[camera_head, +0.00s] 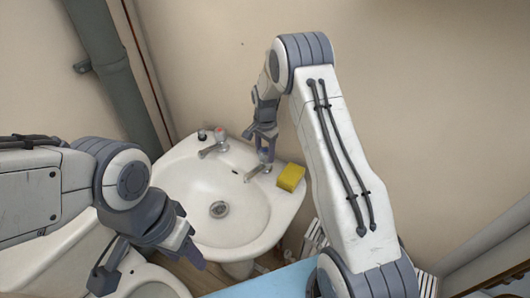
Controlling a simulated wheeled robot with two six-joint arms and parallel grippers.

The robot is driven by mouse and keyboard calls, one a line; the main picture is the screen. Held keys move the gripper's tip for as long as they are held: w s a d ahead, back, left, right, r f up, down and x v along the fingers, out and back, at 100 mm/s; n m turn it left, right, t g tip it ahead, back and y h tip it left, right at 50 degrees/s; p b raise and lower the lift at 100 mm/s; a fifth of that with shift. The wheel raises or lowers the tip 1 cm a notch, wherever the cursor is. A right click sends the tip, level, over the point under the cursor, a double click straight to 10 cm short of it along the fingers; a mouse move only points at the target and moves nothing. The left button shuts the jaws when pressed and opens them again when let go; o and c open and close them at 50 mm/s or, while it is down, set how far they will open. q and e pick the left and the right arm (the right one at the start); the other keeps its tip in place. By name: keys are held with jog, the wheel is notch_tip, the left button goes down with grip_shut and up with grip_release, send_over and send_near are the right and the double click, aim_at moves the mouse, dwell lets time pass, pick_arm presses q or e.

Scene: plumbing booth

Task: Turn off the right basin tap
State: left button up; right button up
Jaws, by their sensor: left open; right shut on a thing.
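The white basin (179,207) stands against the wall with two taps at its back. The right basin tap (256,172) sits at the back right rim, its spout pointing to the bowl. My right gripper (265,155) comes down over this tap from above and is shut on its top; the handle itself is mostly hidden by the fingers. My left gripper (196,256) is open and empty near the front left of the basin.
A yellow sponge (291,177) lies on the basin's right rim, close to the right tap. A small dark-topped item (202,134) stands at the back left rim. A grey pipe (118,75) runs up the wall at left. The bowl is clear.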

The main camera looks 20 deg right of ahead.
aim_at(265, 150)
jog(key=shift+r, duration=0.1)
jog(key=o, duration=1.4)
notch_tip(265, 150, up, 9)
jog(key=shift+w+r+b, duration=0.1)
jog(key=shift+b, duration=0.9)
jog(key=shift+r, duration=0.6)
